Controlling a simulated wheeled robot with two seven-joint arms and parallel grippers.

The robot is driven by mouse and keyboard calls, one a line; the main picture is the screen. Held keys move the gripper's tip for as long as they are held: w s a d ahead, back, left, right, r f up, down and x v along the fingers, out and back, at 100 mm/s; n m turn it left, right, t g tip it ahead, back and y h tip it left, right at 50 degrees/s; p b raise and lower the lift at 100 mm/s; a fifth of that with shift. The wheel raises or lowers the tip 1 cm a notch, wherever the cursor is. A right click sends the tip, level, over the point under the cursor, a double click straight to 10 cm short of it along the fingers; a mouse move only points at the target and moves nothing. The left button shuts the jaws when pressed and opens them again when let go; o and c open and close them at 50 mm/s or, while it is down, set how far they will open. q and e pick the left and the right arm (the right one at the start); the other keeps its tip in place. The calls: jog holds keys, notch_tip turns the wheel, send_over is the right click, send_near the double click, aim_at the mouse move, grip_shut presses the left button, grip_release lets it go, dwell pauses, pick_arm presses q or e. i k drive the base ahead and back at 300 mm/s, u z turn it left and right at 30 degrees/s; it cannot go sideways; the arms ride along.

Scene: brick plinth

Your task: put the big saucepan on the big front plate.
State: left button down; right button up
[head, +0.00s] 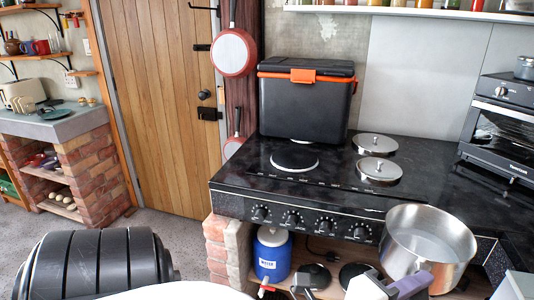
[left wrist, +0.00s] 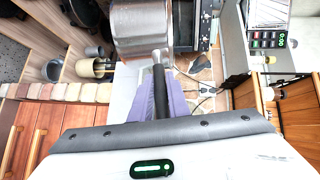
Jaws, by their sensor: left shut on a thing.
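The big steel saucepan (head: 428,248) is in the air at the lower right of the head view, in front of the stove's right front corner. It looks empty and upright. My left gripper (head: 411,284), with purple fingers, is shut on its handle. In the left wrist view the gripper (left wrist: 164,100) closes around the dark handle (left wrist: 160,75), and the saucepan (left wrist: 142,28) is beyond it. The black stove (head: 235,186) has a bare dark round plate (head: 295,160) at front left and a front right plate under a steel lid (head: 380,170). My right gripper is not in view.
A second steel lid (head: 375,142) lies behind the first. A black and orange cool box (head: 303,105) stands at the back left of the stovetop. A toaster oven (head: 500,125) stands to the right. A blue jug (head: 272,255) is on the shelf below.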

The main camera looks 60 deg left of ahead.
aim_at(301, 168)
jog(key=u, duration=0.65)
jog(key=i, duration=0.95)
jog(key=u, duration=0.45)
